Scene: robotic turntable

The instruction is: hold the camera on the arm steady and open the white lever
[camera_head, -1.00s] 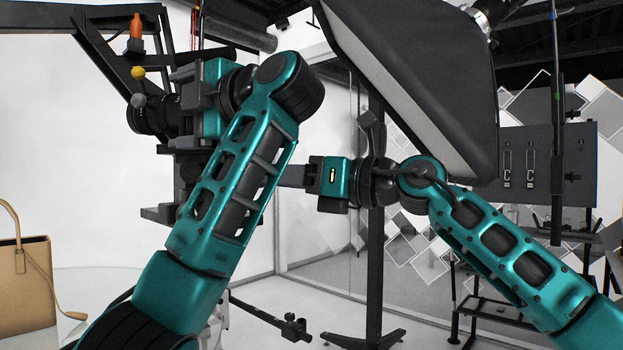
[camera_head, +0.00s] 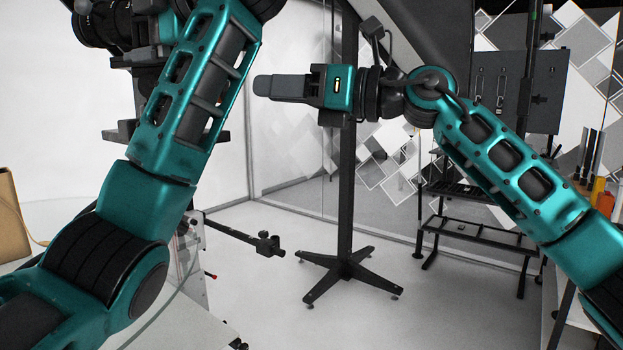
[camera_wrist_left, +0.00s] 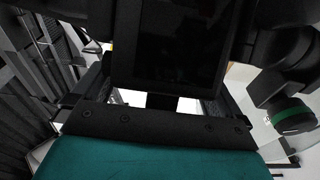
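The camera (camera_head: 98,22) is a black body with a ringed lens, cut off at the top left of the head view, beside my left arm. My left gripper is hidden behind my arm link there. In the left wrist view, a dark boxy body (camera_wrist_left: 168,45), probably part of the camera, lies between my left fingers (camera_wrist_left: 158,92); I cannot tell whether they press on it. My right gripper (camera_head: 283,88) points left in mid-air, seen from the side with its fingers overlapping and nothing visible at the tips. I cannot make out a white lever.
A black stand (camera_head: 345,265) with a splayed foot rises behind my right gripper. A thin black bar with a clamp (camera_head: 268,244) sticks out lower down. A tan bag (camera_head: 12,222) is at the left edge. Black shelving (camera_head: 475,230) stands at the right.

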